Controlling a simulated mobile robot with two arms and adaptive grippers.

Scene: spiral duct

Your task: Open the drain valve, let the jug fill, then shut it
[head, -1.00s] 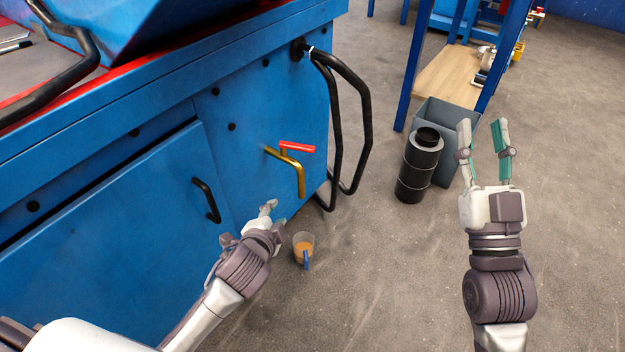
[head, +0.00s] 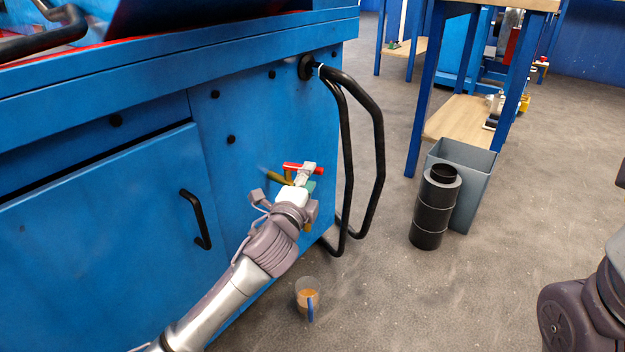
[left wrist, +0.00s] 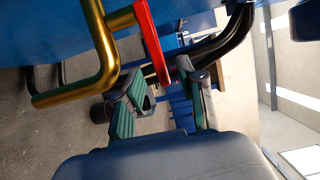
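The drain valve has a brass spout (left wrist: 103,60) and a red lever (left wrist: 150,40). In the head view the red lever (head: 293,166) points right from the blue cabinet's side, and my left gripper hides most of the spout. My left gripper (head: 307,176) is at the lever. In the left wrist view its fingers (left wrist: 165,78) are apart, with the lever's end near the gap between the tips; I cannot tell whether they touch it. The clear jug (head: 305,296) with a blue handle stands on the floor below and holds something amber-brown. My right gripper is out of view.
The blue cabinet (head: 90,240) has a black door handle (head: 196,219) and a bent black rail (head: 378,150) right of the valve. A black cylinder (head: 432,212) and grey bin (head: 470,165) stand further right. Open floor lies between the jug and the cylinder.

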